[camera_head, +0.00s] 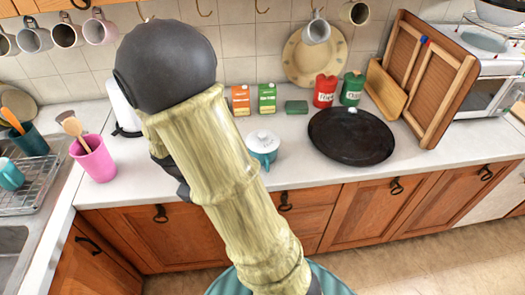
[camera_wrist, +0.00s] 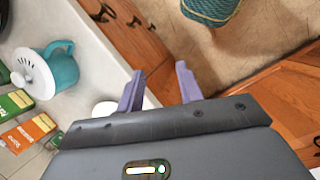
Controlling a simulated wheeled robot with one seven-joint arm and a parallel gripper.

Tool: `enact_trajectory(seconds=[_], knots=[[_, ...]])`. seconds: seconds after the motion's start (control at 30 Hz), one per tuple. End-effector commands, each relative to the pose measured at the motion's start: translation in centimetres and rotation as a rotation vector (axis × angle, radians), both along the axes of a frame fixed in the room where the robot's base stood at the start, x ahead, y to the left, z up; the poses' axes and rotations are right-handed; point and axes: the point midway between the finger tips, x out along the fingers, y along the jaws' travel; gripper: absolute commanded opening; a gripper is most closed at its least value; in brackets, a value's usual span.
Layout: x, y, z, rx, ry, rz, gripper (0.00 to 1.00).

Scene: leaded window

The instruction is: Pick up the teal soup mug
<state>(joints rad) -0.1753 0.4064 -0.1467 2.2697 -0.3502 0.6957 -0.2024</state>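A teal mug with a white lid (camera_head: 263,145) stands upright on the counter, just right of my arm. In the wrist view the same teal mug (camera_wrist: 65,70) is at the left, with its handle and pale lid showing. Another small teal cup (camera_head: 10,174) is at the far left by the dish rack. My gripper (camera_wrist: 160,88) is open, with its two purple fingers apart and nothing between them. It is off to the side of the lidded mug and not touching it. In the head view my arm hides the gripper.
Orange and green boxes (camera_head: 253,99) stand behind the mug, near red and green canisters (camera_head: 337,91). A dark round pan (camera_head: 350,138) lies to its right. A pink cup (camera_head: 93,160) and the dish rack (camera_head: 30,185) are left. The counter in front of the mug is clear.

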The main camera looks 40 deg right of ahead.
Motion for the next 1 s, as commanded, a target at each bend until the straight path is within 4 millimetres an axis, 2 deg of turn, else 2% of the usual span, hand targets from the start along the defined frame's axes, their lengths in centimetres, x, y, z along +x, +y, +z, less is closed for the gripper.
enact_trajectory(seconds=[0.1,0.3,0.53,0.67,1.0], knots=[[1.4,-1.8,-1.2,-0.117,0.153,0.146,0.36],[4.3,-4.6,-2.3,-0.339,0.403,0.379,0.36],[7.7,-6.4,-2.3,-0.565,0.622,0.562,0.36],[8.4,-6.6,-2.2,-0.61,0.661,0.591,0.36],[8.3,-6.8,-2.3,-0.61,0.662,0.591,0.36]])
